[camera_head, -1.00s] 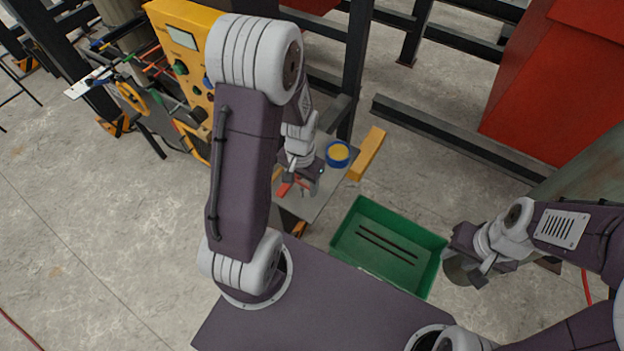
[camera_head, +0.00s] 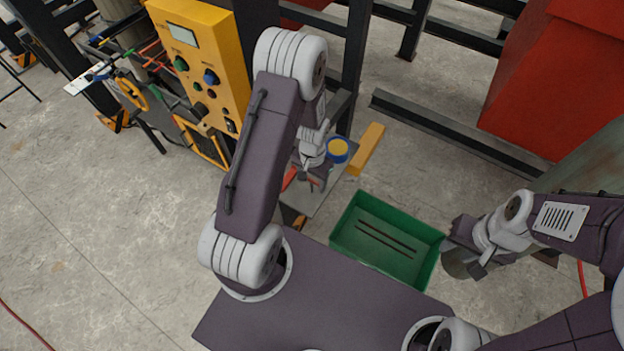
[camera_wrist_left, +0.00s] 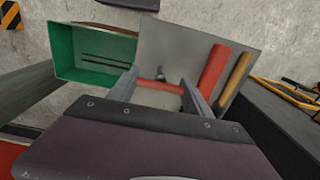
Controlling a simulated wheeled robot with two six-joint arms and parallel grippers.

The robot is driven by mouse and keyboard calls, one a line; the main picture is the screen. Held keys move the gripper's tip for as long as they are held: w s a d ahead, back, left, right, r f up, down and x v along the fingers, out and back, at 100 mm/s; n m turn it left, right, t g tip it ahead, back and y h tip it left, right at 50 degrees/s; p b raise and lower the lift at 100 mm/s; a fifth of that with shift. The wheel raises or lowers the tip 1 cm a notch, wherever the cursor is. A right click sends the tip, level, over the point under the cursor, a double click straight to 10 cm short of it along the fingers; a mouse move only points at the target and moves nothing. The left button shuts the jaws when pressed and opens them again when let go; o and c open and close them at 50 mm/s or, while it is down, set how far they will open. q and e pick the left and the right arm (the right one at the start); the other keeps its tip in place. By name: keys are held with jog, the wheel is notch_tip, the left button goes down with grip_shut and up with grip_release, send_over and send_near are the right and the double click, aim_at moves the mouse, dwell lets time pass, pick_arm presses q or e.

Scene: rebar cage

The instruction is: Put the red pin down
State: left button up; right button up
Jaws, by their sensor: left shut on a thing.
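The red pin (camera_wrist_left: 160,87) lies crosswise between the two fingers of my left gripper (camera_wrist_left: 160,92) in the left wrist view, and the gripper is shut on it. A grey table top (camera_wrist_left: 185,40) is behind it; I cannot tell whether the pin touches it. In the head view my left gripper (camera_head: 313,184) is low over the grey table top (camera_head: 328,203), and its arm hides part of it. My right gripper (camera_head: 464,262) is at the right, beside the green bin; its finger opening is not clear.
A red bar (camera_wrist_left: 214,68) and a yellow-brown bar (camera_wrist_left: 238,72) lie on the table top. A blue and yellow roll (camera_head: 338,151) is at its back. A yellow control panel (camera_head: 205,65) stands behind left.

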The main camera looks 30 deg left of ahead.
pick_arm(q)
jog(key=o, duration=1.3)
jog(key=shift+o, duration=0.8)
